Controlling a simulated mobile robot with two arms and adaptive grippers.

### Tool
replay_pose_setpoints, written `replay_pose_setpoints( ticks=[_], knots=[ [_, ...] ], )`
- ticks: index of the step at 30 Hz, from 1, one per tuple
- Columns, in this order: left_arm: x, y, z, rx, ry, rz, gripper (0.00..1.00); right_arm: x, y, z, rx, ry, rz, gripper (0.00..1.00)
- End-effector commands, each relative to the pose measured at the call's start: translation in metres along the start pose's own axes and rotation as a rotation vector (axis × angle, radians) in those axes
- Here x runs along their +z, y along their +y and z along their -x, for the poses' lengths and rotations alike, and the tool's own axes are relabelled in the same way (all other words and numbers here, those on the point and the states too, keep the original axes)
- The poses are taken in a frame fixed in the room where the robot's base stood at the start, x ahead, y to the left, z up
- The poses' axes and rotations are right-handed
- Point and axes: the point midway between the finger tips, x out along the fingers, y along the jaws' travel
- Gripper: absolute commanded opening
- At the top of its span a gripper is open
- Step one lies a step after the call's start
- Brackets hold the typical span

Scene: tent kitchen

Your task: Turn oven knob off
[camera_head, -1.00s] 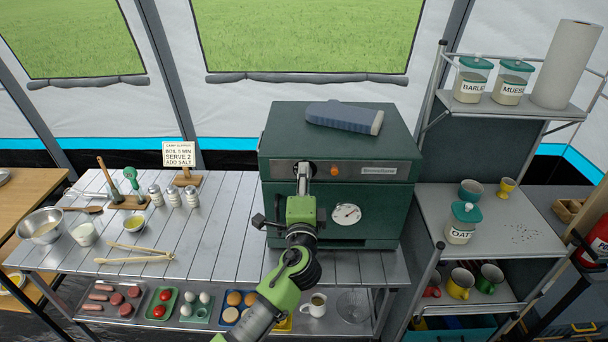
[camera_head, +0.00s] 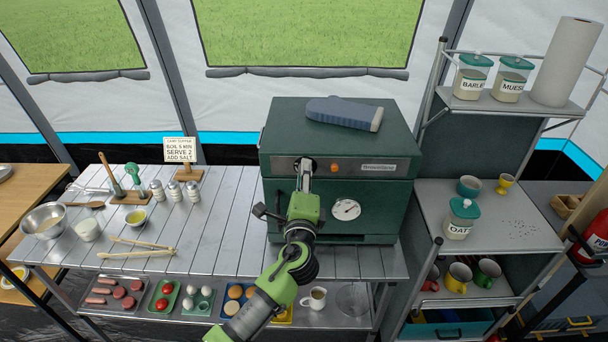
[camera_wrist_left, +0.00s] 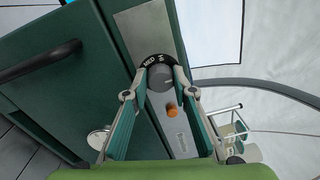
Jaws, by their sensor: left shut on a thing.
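The green oven (camera_head: 340,136) stands on the metal slatted table. Its knob (camera_wrist_left: 160,78) is a dark grey round knob on the silver front panel, with a black lettered dial ring around it, seen in the left wrist view. My left gripper (camera_head: 305,166) reaches up to the panel, and in the left wrist view its two fingertips (camera_wrist_left: 161,72) are closed on either side of the knob. In the head view the fingers partly hide the knob. An orange indicator (camera_head: 334,167) sits beside it on the panel. My right gripper is not in view.
The oven's dark handle (camera_wrist_left: 40,62) and round white gauge (camera_head: 346,209) are close to my left arm. A blue-grey mitt (camera_head: 340,113) lies on top of the oven. Shelves (camera_head: 490,215) with jars and mugs stand to the right. Cooking items stand on the left table.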

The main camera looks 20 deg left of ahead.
Motion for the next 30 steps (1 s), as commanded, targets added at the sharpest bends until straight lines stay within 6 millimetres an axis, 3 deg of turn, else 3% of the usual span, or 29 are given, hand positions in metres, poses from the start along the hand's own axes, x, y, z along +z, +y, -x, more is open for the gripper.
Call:
replay_pose_setpoints(
  ticks=[1,3,16,30],
  knots=[
    [-0.001,0.001,0.0,0.001,0.001,-0.002,0.3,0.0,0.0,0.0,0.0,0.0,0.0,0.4],
    [-0.001,0.001,0.0,0.001,0.001,-0.002,0.42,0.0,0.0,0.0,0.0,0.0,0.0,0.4],
    [-0.001,0.001,0.008,0.001,0.002,0.001,0.42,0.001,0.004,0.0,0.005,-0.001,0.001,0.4],
    [-0.001,0.002,0.099,0.004,0.002,-0.001,0.42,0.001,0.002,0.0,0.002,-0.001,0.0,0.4]
  ],
)
